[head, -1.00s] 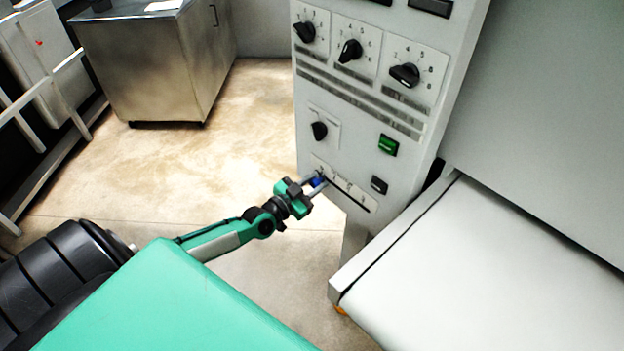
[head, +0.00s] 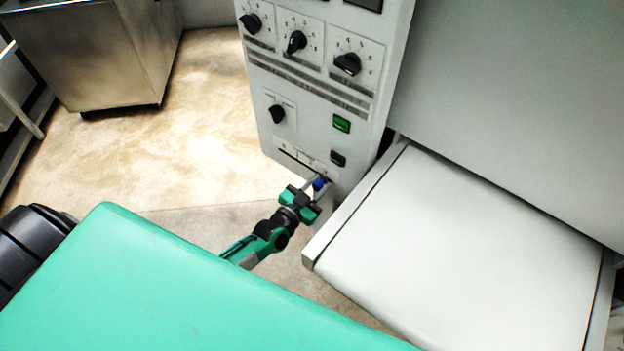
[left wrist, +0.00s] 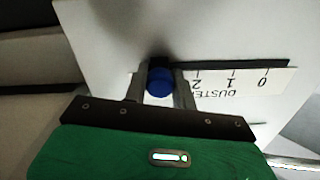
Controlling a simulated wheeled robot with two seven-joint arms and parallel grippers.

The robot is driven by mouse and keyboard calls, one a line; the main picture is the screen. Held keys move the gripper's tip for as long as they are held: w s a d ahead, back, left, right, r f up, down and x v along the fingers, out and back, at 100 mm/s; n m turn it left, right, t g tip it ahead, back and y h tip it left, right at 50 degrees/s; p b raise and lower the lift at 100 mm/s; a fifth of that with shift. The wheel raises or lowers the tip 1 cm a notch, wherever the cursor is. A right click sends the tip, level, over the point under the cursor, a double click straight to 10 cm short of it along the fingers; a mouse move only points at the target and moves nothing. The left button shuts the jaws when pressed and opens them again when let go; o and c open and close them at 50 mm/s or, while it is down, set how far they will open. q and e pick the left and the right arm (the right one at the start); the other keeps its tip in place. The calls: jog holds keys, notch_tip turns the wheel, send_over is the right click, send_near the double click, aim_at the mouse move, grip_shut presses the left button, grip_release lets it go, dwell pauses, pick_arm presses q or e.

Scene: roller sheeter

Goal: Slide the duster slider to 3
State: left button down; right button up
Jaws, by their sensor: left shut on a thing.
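The duster slider's blue knob (head: 319,184) is at the right end of its slot, low on the grey control panel. My left gripper (head: 317,185) is shut on this knob. In the left wrist view the blue knob (left wrist: 160,82) sits between the two fingers of my left gripper (left wrist: 160,88). The scale plate (left wrist: 235,88) appears upside down there, with 0, 1 and 2 readable. The knob is beyond the 2, on the side away from 0. Any mark right at the knob is hidden by the fingers. My right gripper is not in view.
Above the slot, the panel has a green switch (head: 341,123), a black switch (head: 337,158) and several black rotary knobs, one of them lower left (head: 277,113). A white conveyor table (head: 470,250) stands close on the right. Open floor (head: 190,130) lies to the left.

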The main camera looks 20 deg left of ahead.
pick_arm(q)
jog(key=shift+d, duration=0.2)
jog(key=c, duration=1.1)
grip_release()
jog(key=shift+d, duration=0.15)
jog(key=shift+c, duration=0.2)
jog(key=shift+s+a+f, duration=0.15)
jog(key=shift+s+a, duration=0.1)
jog(key=shift+s, duration=0.3)
jog(key=b+v, duration=0.3)
jog(key=v, duration=0.9)
jog(key=shift+s, duration=0.4)
